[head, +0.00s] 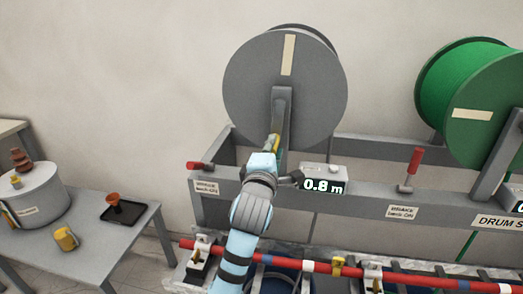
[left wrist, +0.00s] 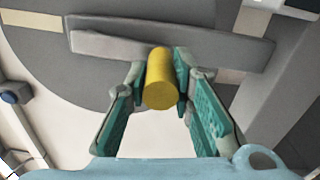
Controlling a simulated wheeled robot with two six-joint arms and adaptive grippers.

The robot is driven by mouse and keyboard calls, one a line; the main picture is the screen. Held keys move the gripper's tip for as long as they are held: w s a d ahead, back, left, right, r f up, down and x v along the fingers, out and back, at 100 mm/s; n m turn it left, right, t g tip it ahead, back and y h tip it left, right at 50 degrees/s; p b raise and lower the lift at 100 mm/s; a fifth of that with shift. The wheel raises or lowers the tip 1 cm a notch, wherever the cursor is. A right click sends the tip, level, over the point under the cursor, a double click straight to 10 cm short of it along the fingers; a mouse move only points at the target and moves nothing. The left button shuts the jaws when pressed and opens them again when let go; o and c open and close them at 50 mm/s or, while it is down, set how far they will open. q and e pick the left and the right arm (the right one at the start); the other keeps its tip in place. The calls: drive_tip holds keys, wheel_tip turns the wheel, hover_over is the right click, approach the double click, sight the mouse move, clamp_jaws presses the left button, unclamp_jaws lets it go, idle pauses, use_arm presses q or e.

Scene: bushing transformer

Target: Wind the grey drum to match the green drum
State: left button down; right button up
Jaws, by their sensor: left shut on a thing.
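The grey drum (head: 248,85) stands on a frame at the centre of the head view, with a pale strip (head: 288,55) upright near its top. My left gripper (head: 273,146) is in front of the drum's lower face. In the left wrist view the gripper (left wrist: 160,85) is shut on a yellow crank handle (left wrist: 160,92), beside a grey crank bar (left wrist: 225,48). My right gripper is out of view.
Red-handled levers (head: 413,165) (head: 196,166) sit on the grey frame (head: 375,150). A red, white and blue bar (head: 320,267) crosses the front.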

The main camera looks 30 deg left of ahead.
use_arm(q)
drive_tip(key=d+n, duration=0.1)
drive_tip(key=d+n+b, duration=0.1)
drive_tip(key=shift+w+r+n, duration=0.2)
drive_tip(key=shift+w+n, duration=0.2)
drive_tip(key=shift+r, duration=0.1)
